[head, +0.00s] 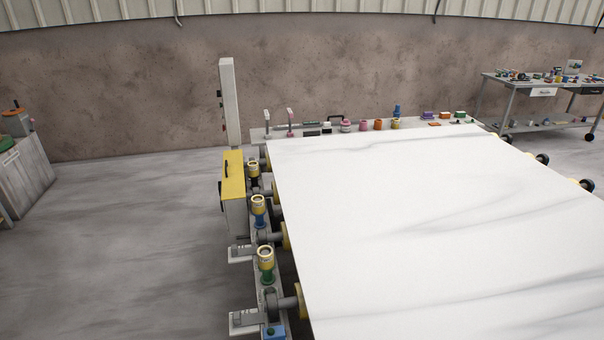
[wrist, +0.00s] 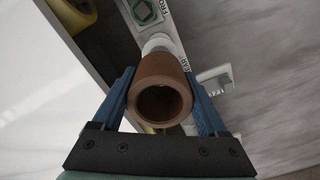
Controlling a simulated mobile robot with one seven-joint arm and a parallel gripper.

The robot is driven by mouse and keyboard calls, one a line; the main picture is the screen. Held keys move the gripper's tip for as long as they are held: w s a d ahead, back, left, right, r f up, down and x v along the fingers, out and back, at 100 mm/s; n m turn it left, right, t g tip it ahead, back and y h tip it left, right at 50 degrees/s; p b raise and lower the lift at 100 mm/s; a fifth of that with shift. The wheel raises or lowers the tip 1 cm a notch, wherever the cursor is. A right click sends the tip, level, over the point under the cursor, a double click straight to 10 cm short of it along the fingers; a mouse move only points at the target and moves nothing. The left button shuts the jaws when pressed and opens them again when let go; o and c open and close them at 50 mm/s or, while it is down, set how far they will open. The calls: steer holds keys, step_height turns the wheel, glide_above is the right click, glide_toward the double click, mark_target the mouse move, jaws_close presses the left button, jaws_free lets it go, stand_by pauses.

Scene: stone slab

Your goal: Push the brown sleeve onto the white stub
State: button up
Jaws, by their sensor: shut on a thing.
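In the wrist view, the brown sleeve (wrist: 160,90) is a hollow cylinder with its open end facing the camera. My gripper (wrist: 160,74) is shut on it, one blue finger on each side. The white stub (wrist: 158,42) shows just beyond the far end of the sleeve, roughly in line with it. The sleeve hides the rest of the stub, and I cannot tell whether the two touch or overlap. My gripper and the sleeve do not show in the head view.
A green hexagonal fitting (wrist: 145,10) lies past the stub, and a pale bracket (wrist: 214,80) sits to its right. In the head view, a large white slab (head: 420,220) lies on rollers beside several yellow-topped fittings and a yellow-topped box (head: 233,180). Open floor (head: 120,240) is at left.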

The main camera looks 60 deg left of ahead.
steer(key=shift+f+b, duration=2.55)
steer(key=shift+f, duration=0.95)
steer(key=o, duration=1.4)
steer(key=shift+c, duration=0.2)
steer(key=shift+r, duration=0.1)
step_height(320, 180, up, 13)
steer(key=shift+p, duration=0.4)
